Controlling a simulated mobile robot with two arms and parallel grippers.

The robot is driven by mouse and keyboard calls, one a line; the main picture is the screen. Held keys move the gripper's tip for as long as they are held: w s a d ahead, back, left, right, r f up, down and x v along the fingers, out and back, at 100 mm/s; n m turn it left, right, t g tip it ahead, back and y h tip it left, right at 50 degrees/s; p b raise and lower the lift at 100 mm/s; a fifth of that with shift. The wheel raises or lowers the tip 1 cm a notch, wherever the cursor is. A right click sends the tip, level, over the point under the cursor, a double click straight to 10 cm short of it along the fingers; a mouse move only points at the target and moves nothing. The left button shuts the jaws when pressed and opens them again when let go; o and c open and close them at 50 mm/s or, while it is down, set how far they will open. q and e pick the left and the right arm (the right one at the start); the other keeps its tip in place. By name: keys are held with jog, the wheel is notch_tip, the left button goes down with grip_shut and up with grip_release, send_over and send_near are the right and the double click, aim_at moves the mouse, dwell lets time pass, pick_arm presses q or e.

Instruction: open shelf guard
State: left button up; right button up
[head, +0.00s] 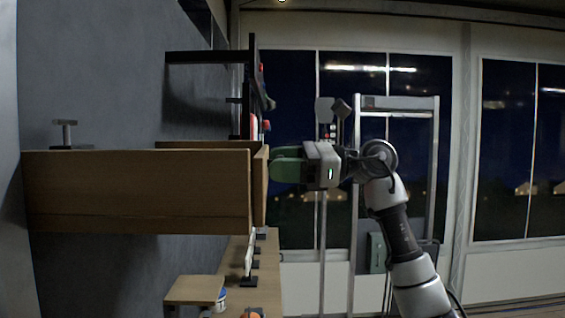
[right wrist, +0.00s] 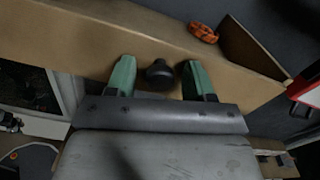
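The shelf guard appears to be the wooden board (head: 137,190) at the left of the head view, with its narrower face (head: 260,185) turned toward my right gripper. In the right wrist view a light wooden board (right wrist: 90,35) crosses the top and carries a round black knob (right wrist: 160,73). My right gripper (head: 272,168) is at the board's face in the head view, its green fingers partly hidden. In the right wrist view my right gripper (right wrist: 160,78) is open, one finger on each side of the knob, with gaps between. My left gripper is not in view.
A black bracket frame (head: 205,57) sticks out above the board. Below are a wooden counter (head: 262,255) and a small wooden ledge (head: 194,290). A grey metal frame (head: 436,180) stands behind my right arm. An orange item (right wrist: 204,32) lies behind the board.

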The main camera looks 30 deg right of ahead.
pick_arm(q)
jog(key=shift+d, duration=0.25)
pick_arm(e)
grip_shut()
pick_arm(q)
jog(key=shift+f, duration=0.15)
